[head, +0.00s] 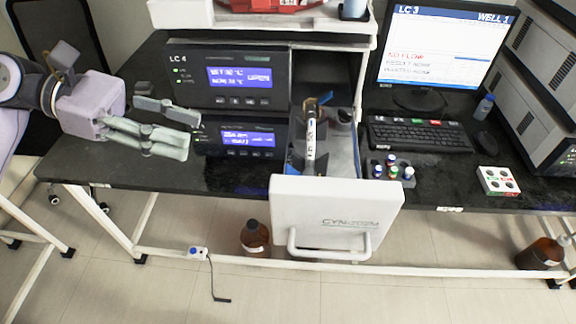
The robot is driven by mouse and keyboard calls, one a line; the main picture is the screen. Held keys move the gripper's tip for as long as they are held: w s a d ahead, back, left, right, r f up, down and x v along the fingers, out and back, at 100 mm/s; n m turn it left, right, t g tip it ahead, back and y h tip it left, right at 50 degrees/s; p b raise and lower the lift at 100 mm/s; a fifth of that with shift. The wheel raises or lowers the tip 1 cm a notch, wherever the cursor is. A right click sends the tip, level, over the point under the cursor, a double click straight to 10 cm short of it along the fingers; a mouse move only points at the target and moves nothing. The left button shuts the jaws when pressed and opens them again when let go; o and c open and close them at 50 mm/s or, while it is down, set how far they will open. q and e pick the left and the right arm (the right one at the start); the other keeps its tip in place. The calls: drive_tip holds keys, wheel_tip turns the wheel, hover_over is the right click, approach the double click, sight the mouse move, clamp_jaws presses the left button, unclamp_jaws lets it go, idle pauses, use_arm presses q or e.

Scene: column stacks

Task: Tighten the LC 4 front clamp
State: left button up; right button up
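The LC 4 unit (228,77) stands on the dark bench, left of centre, with its displays lit. To its right a white drawer (338,208) is pulled out toward me. A column (310,138) with a pale label band lies lengthwise in the drawer. A blue part (325,98) shows at its far end and another blue part (291,163) at its near end. The front clamp is too small and partly hidden to tell tight from loose. My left gripper (192,134) is open and empty in front of the LC 4 unit's left side, apart from the drawer. My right gripper is out of view.
A small rack of capped vials (392,172) stands right of the drawer, near a keyboard (418,136) and monitor (440,50). A white vial block (498,181) sits further right. A brown bottle (255,239) stands on the floor below. The left bench edge is clear.

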use_arm(q)
drive_tip(key=p, duration=0.5)
approach(288, 168)
drive_tip(key=x, duration=0.9)
drive_tip(key=shift+s, duration=0.1)
drive_tip(key=shift+d+f+y, duration=0.3)
drive_tip(key=shift+d+f, duration=0.05)
drive_tip(key=shift+d, duration=0.15)
drive_tip(key=shift+c, duration=0.4)
clamp_jaws()
